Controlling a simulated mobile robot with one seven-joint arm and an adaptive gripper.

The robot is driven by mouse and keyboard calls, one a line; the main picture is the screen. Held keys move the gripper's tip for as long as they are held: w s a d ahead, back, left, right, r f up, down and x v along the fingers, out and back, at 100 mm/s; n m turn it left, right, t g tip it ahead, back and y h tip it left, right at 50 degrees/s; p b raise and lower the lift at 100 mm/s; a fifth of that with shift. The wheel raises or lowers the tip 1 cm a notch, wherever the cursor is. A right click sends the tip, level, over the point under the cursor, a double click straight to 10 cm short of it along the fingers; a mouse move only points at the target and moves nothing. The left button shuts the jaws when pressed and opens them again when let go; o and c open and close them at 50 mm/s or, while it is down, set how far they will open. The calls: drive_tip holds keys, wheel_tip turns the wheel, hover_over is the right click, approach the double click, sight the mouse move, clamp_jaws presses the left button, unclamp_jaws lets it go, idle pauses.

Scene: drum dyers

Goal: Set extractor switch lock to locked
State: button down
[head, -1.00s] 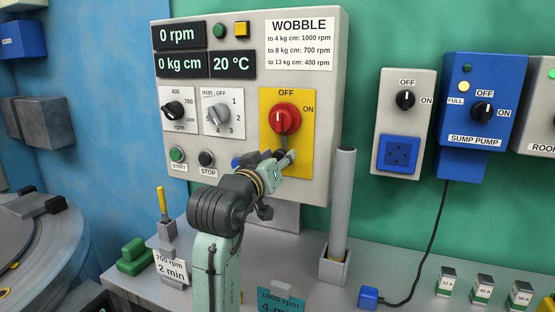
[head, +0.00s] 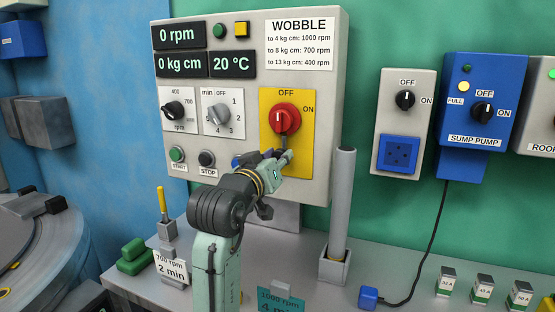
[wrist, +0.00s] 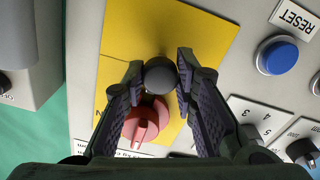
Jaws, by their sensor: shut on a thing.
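The red rotary switch (head: 285,118) sits on a yellow plate (head: 304,132) marked OFF and ON, on the grey control panel. Its white mark points down in the head view. It also shows in the wrist view (wrist: 146,122). A dark round knob (wrist: 160,78), which looks like the switch lock, stands out beside the red switch on the same plate. My gripper (wrist: 160,68) has one finger on each side of this knob and is shut on it. In the head view my gripper (head: 280,158) is at the plate's lower part and hides the knob. The lock's setting cannot be read.
START (head: 176,154) and STOP (head: 206,158) buttons sit left of my gripper. A blue RESET button (wrist: 280,56) is close by in the wrist view. A grey upright tube (head: 342,205) stands just right of the panel.

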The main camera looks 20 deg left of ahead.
drive_tip(key=shift+r+p, duration=0.6)
drive_tip(key=shift+r, duration=0.6)
drive_tip(key=c, duration=1.3)
unclamp_jaws()
drive_tip(key=shift+f, duration=0.1)
drive_tip(key=shift+s, duration=0.1)
drive_tip(key=s, duration=1.2)
drive_tip(key=shift+a, duration=0.15)
drive_tip(key=shift+w, duration=0.1)
